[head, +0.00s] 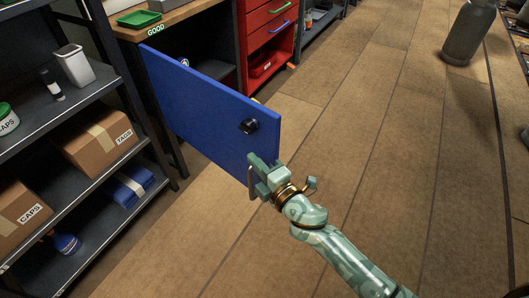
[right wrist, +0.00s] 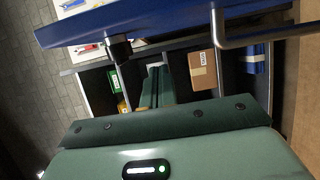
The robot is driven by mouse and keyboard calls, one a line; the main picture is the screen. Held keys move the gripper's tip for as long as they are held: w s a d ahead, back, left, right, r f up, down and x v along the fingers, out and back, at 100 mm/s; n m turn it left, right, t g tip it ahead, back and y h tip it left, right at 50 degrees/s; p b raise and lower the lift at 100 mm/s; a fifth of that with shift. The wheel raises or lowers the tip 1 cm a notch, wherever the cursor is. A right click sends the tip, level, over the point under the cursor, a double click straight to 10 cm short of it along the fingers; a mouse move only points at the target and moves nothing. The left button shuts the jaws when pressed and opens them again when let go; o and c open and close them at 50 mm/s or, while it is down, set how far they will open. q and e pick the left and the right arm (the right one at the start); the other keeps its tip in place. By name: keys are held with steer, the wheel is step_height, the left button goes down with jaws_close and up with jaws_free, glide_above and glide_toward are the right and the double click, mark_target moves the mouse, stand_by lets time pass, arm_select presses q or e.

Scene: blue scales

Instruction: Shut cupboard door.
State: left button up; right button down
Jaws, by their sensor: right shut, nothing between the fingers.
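The blue cupboard door (head: 200,105) stands open, swung out from the dark cupboard under the wooden worktop. A black knob (head: 248,126) sits on its face, and a silver bar handle (head: 251,183) is near its lower free corner. My right gripper (head: 257,170) is shut and empty, right at that corner beside the handle; I cannot tell if it touches. In the right wrist view the door's blue edge (right wrist: 150,22) crosses the top, with the handle (right wrist: 217,30) at upper right and the knob (right wrist: 119,47) left of it. My left gripper is out of view.
A shelf rack (head: 95,90) with boxes, including a TAGS carton (head: 98,141), stands at left near the door. A red drawer unit (head: 268,45) is beyond it. A grey bottle-shaped object (head: 470,35) stands upper right. The wooden floor around my arm is clear.

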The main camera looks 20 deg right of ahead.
mark_target(265, 152)
steer(key=shift+w+d+b, duration=0.2)
steer(key=shift+w+d, duration=0.45)
steer(key=shift+d, duration=0.2)
steer(key=shift+w+d+b, duration=0.15)
steer(key=shift+w+d, duration=0.45)
steer(key=shift+d, duration=0.25)
